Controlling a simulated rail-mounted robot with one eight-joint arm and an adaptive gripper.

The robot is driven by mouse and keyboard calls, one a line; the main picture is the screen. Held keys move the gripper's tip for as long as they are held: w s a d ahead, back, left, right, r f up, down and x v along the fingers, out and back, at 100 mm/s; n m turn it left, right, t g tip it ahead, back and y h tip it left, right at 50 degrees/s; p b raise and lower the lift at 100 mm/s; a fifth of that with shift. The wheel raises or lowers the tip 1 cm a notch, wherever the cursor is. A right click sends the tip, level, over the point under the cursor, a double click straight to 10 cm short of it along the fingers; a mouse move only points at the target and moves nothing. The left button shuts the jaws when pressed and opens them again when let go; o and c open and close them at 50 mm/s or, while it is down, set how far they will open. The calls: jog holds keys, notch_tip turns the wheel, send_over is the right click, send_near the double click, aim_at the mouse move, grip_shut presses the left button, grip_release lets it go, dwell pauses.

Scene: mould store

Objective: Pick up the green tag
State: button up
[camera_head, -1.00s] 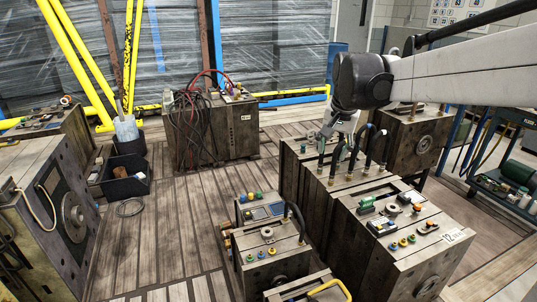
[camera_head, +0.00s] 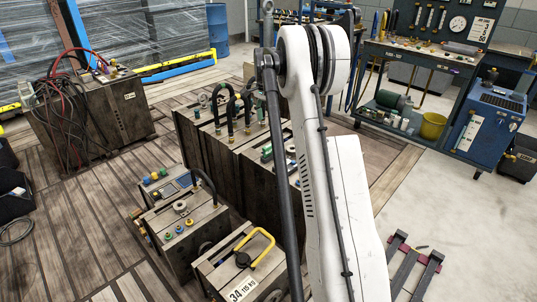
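I cannot make out a thing that is surely the green tag. A small green item (camera_head: 266,152) lies on top of the long wooden-sided mould block (camera_head: 212,143) in the middle, just left of my arm. It is too small to tell whether it is the tag. My white arm and a dark tube cross the centre of the view and cover much of that block's top and its right part. My gripper does not show clearly; its fingers are not visible, and I cannot see it touching anything.
A smaller block (camera_head: 180,232) with coloured knobs and a block with a yellow handle (camera_head: 255,247) stand in front. A block draped with cables (camera_head: 100,115) stands at left. A workbench (camera_head: 420,58) and blue cabinet (camera_head: 487,125) stand at right. Pale floor (camera_head: 430,195) is open there.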

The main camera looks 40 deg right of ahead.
aim_at(269, 146)
jog(key=f, duration=0.3)
jog(key=d+f+b, duration=0.1)
jog(key=f, duration=0.3)
jog(key=f+b, duration=0.1)
jog(key=f, duration=0.2)
jog(key=shift+d+f, duration=0.15)
jog(key=shift+d, duration=0.05)
jog(key=shift+d+f+b, duration=0.2)
jog(key=shift+f+b, duration=0.95)
jog(key=shift+f, duration=1.45)
jog(key=shift+c, duration=0.5)
grip_shut()
